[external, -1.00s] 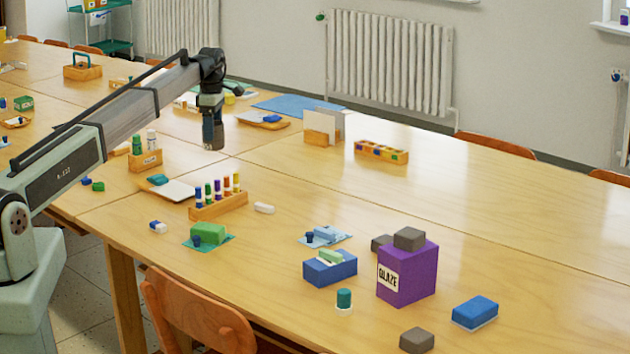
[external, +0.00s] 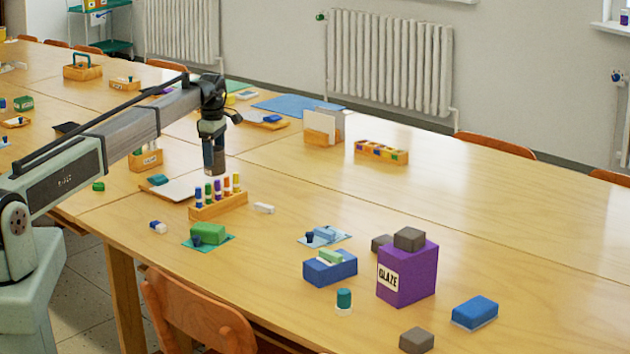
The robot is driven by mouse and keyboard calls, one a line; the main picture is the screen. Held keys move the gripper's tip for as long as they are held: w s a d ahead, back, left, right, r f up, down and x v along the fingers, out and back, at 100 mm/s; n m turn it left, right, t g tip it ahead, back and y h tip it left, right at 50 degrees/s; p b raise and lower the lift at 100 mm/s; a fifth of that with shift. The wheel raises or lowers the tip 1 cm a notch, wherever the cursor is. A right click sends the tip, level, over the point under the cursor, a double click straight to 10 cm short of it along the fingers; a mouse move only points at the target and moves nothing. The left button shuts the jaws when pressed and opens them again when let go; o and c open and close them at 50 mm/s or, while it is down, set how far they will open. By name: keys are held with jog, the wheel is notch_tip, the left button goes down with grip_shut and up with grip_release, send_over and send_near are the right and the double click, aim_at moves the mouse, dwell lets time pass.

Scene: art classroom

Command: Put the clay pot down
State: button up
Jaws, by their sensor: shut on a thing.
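My gripper (external: 214,166) points straight down above the table, just behind the wooden holder with coloured bottles. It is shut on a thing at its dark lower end. That thing is too small and dark to make out clearly, and no clay pot can be told apart elsewhere on the table. In the picture, the gripper's tip is close to the tops of the bottles; I cannot tell the exact gap.
The wooden bottle holder (external: 218,207) stands just below my gripper in the picture. A white board (external: 190,190) lies to its left and a white eraser (external: 264,208) to its right. A purple glaze box (external: 407,272) stands at front right. The table's right middle is clear.

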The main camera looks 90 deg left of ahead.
jog(key=shift+f, duration=1.15)
jog(key=shift+f, duration=0.15)
jog(key=o, duration=1.2)
jog(key=shift+c, duration=0.2)
notch_tip(320, 180, up, 12)
